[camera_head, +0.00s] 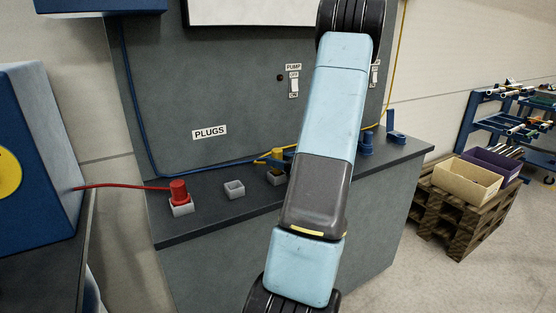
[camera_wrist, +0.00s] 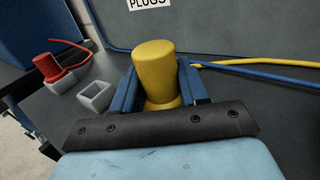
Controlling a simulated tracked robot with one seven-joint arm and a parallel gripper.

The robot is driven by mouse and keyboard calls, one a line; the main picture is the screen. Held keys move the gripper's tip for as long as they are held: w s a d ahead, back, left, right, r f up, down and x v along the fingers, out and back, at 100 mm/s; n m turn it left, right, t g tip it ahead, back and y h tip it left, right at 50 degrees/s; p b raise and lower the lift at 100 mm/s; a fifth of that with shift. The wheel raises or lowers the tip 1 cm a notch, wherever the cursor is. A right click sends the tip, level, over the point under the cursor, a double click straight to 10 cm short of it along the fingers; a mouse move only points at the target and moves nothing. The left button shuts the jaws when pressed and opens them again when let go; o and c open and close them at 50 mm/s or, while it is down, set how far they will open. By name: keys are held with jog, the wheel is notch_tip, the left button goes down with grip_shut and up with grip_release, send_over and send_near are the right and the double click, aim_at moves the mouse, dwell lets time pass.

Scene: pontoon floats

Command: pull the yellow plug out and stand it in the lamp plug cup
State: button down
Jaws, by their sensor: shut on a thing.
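The yellow plug (camera_wrist: 155,72) stands upright between the blue jaws of my gripper (camera_wrist: 161,88) in the wrist view, and the gripper is shut on it. In the head view the yellow plug (camera_head: 278,155) shows just left of my arm, above a small grey cup (camera_head: 275,179); whether it still sits in that cup I cannot tell. An empty grey cup (camera_head: 234,190) stands to the left, also in the wrist view (camera_wrist: 95,96). No label shows which cup is the lamp's.
A red plug (camera_head: 179,190) stands in a grey cup at the left end of the dark bench (camera_head: 215,222), its red cable running left. A yellow cable and a blue cable (camera_wrist: 265,62) run along the bench behind the yellow plug.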

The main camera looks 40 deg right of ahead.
jog(key=shift+f, duration=1.3)
jog(key=c, duration=0.5)
grip_release()
jog(key=shift+s, duration=0.1)
jog(key=v, duration=1.3)
jog(key=shift+s+d, duration=0.15)
jog(key=shift+s, duration=0.15)
jog(key=w+a+r+n+g+y, duration=0.25)
jog(key=a+n+g, duration=0.2)
jog(key=a, duration=0.35)
jog(key=w+a+r+n+g+y, duration=0.1)
jog(key=a+r+n+g, duration=0.3)
jog(key=a, duration=0.5)
jog(key=w+a+r+n+g+y, duration=0.2)
jog(key=a+n+g, duration=0.1)
jog(key=a+n, duration=0.4)
jog(key=s+a+r+n+h, duration=0.5)
jog(key=a+n, duration=0.2)
jog(key=n, duration=0.1)
jog(key=s+a+r+n+h, duration=0.5)
jog(key=a+r+n, duration=0.1)
jog(key=a+n, duration=0.2)
jog(key=shift+s+a+n+h, duration=0.25)
jog(key=shift+s+n+h, duration=0.1)
jog(key=shift+n, duration=0.2)
